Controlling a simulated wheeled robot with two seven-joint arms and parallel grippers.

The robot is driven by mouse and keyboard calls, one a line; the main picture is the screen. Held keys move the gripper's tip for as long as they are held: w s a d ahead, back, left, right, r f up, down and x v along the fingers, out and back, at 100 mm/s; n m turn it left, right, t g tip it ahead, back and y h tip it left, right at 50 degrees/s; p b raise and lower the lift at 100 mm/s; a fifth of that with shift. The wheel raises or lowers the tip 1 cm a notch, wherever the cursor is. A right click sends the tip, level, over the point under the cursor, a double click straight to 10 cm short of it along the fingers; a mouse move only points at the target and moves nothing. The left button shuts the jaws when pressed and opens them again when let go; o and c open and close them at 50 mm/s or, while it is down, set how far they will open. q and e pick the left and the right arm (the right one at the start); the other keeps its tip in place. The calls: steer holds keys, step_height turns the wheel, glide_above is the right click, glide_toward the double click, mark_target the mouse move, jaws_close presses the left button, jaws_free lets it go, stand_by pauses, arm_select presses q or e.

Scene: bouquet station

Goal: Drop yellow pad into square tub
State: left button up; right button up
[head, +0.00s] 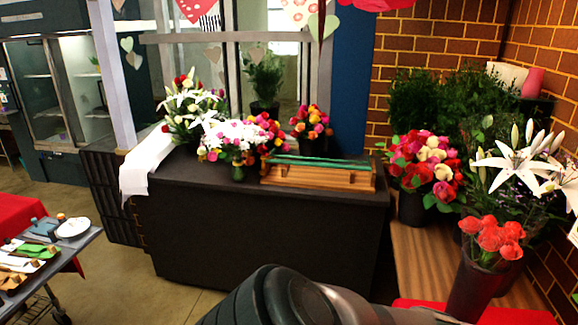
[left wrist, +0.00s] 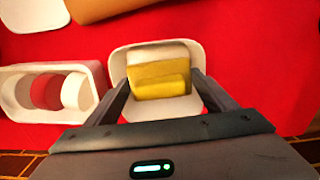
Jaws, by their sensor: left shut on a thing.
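A white square tub (left wrist: 119,60) with rounded corners shows behind and around the pad. The pad overlaps the tub's opening in this view; I cannot tell how far above or inside it the pad is. The pad hides most of the tub's inside. Neither pad nor tub can be made out in the head view. My right gripper is not in view.
A white holder (left wrist: 50,72) with round items inside stands left of the tub on a red cloth (left wrist: 260,60). A tan object (left wrist: 105,8) lies at the top. The head view shows a dark counter (head: 260,235) with flowers and a wooden crate (head: 318,177).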

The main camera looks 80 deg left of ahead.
arm_select(q)
steer(key=o, duration=1.1)
steer(key=shift+w+r, duration=0.1)
steer(key=shift+r, duration=0.3)
steer(key=shift+r+b, duration=1.9)
steer(key=shift+r, duration=6.4)
